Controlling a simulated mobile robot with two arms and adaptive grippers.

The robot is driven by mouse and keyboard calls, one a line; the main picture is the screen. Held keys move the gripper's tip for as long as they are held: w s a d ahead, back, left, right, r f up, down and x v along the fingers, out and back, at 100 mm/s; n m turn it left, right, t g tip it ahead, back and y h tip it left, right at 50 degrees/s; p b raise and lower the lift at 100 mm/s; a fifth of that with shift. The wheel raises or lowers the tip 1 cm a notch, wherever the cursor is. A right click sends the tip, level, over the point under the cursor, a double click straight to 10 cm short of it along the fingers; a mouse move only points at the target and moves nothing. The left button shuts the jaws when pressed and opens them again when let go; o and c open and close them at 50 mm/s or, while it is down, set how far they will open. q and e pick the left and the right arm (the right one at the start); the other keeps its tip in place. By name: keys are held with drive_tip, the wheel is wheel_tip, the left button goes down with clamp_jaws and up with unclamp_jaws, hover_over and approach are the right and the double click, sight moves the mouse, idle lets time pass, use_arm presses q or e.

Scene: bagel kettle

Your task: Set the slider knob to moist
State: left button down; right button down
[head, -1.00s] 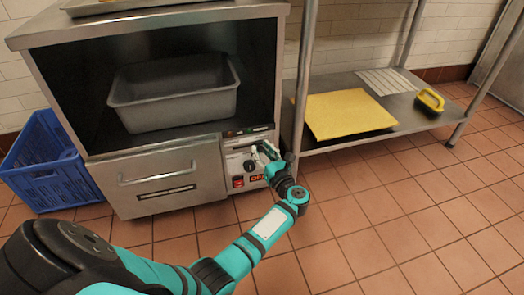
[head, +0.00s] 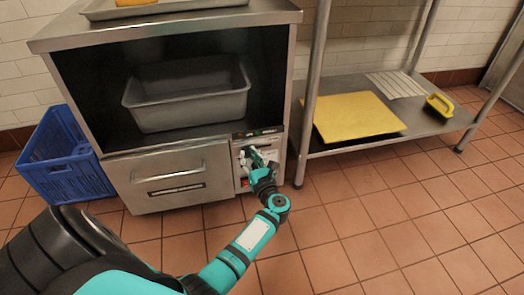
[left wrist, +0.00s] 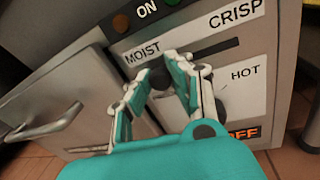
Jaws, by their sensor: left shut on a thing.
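The control panel (left wrist: 200,65) is on the front of the steel machine, with MOIST printed at the left end of a dark slider slot (left wrist: 222,48) and CRISP at the right end. The dark slider knob (left wrist: 160,78) sits near the slot's MOIST end, between my left gripper's fingertips. My left gripper (left wrist: 162,70) is shut on the knob, and its fingers partly hide it. In the head view my left gripper (head: 256,157) is at the panel and covers much of it. My right gripper is not in view.
A drawer (head: 160,178) with a bar handle lies left of the panel. A grey tub (head: 188,105) sits in the open bay above. A blue crate (head: 62,165) stands at left. A steel shelf (head: 415,122) holding a yellow board (head: 355,115) stands at right.

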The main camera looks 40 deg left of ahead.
use_arm(q)
drive_tip(key=shift+s+a, duration=0.1)
drive_tip(key=shift+s, duration=0.05)
drive_tip(key=c, duration=1.1)
unclamp_jaws()
drive_tip(key=shift+c, duration=0.2)
drive_tip(key=v, duration=1.2)
drive_tip(key=shift+r, duration=0.1)
